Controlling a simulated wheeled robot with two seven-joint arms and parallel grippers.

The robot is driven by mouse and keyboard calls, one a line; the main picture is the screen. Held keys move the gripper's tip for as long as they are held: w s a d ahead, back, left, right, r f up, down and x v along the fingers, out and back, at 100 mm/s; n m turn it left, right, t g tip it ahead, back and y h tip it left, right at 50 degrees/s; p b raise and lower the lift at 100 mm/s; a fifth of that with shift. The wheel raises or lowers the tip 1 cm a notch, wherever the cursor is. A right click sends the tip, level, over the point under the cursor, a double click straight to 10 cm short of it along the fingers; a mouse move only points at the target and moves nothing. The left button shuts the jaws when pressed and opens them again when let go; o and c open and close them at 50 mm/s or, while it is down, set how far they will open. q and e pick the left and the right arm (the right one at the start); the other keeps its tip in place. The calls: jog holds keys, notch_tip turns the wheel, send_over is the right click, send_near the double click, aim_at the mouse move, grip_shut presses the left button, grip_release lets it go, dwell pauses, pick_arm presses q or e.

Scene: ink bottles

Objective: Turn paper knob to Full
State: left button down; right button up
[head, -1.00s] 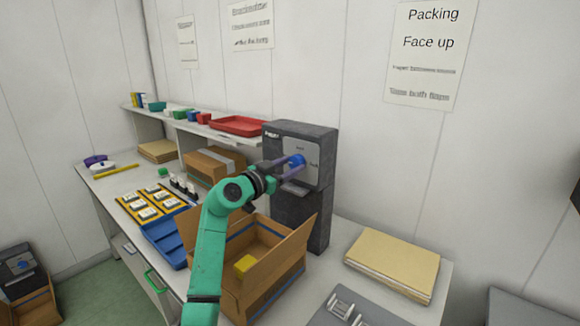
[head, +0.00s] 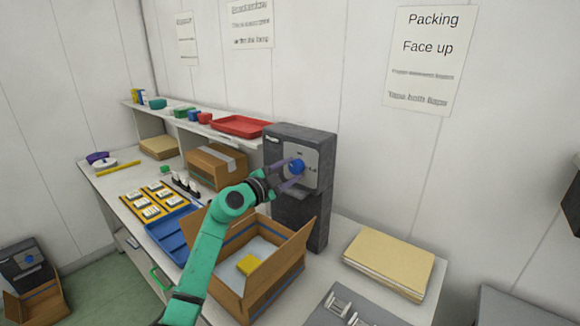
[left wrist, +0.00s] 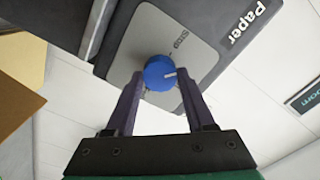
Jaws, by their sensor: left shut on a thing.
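The blue paper knob (head: 297,166) is on the light grey panel of the dark dispenser (head: 312,222). The Full mark is not readable. My left gripper (head: 291,172) is shut on the knob, also in the left wrist view (left wrist: 160,84), with one purple finger on each side. My right gripper is not in view.
A stack of tan sheets (head: 390,262) lies right.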

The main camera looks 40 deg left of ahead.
pick_arm(q)
jog(key=m, duration=0.3)
jog(key=shift+m+p, duration=0.4)
jog(key=m, duration=0.3)
jog(key=shift+m, duration=0.3)
jog(key=m, duration=0.3)
jog(key=shift+f+m, duration=0.1)
jog(key=shift+m, duration=0.3)
jog(key=m+b, duration=0.1)
jog(key=m, duration=0.2)
jog(key=shift+m, duration=0.3)
jog(key=m+b, duration=0.1)
jog(key=m, duration=0.2)
jog(key=shift+f+m, duration=0.1)
jog(key=shift+m, duration=0.2)
jog(key=m+b, duration=0.2)
jog(key=m, duration=0.1)
jog(key=shift+m, duration=0.3)
jog(key=m+b, duration=0.4)
jog(key=shift+f, duration=0.1)
jog(key=shift+m+b, duration=0.8)
jog(key=shift+m, duration=0.1)
jog(key=shift+r, duration=0.2)
